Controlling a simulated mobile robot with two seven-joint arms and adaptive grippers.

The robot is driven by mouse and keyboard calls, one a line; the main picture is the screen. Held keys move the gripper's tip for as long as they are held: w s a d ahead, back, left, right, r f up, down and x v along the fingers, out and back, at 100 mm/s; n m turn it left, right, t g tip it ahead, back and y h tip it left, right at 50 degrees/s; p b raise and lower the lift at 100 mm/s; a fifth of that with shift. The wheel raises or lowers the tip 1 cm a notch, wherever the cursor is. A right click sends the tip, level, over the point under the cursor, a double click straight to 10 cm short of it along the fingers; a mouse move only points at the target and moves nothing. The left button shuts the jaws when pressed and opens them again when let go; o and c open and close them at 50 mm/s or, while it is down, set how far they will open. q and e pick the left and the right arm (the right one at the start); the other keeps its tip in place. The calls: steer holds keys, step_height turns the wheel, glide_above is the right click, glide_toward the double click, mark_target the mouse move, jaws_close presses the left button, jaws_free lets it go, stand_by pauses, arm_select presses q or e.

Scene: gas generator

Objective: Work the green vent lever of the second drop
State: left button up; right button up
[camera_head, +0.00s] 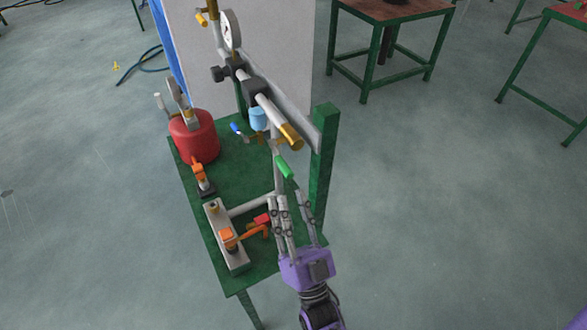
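The green vent lever (284,167) is a short bright-green handle on the pipework at the right side of the green bench (230,165). It slants down to the right, below the brass end of the upper pipe. My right gripper (289,200) is just below the lever, with its purple palm toward the bottom of the view. Its grey fingers point up toward the lever and are spread, with a gap between them. They appear apart from the lever and hold nothing I can see. My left gripper does not show.
A blue lever (237,128) and a light-blue cup-like part (257,117) are near the upper pipe. A red tank (194,136) stands at the bench's left. Orange-handled valves (229,236) sit close left of my gripper. A green post (323,160) rises to the right.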

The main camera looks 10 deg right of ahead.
mark_target(284, 164)
steer(key=shift+t, duration=0.4)
steer(key=x, duration=0.2)
steer(key=p+x, duration=0.1)
steer(key=x, duration=0.1)
steer(key=s+r+p+x, duration=0.1)
steer(key=x, duration=0.2)
steer(key=shift+d, duration=0.1)
steer(key=shift+w+r, duration=0.25)
steer(key=shift+w, duration=0.1)
steer(key=shift+w+r, duration=0.15)
steer(key=shift+w, duration=0.1)
steer(key=shift+c, duration=0.5)
jaws_close()
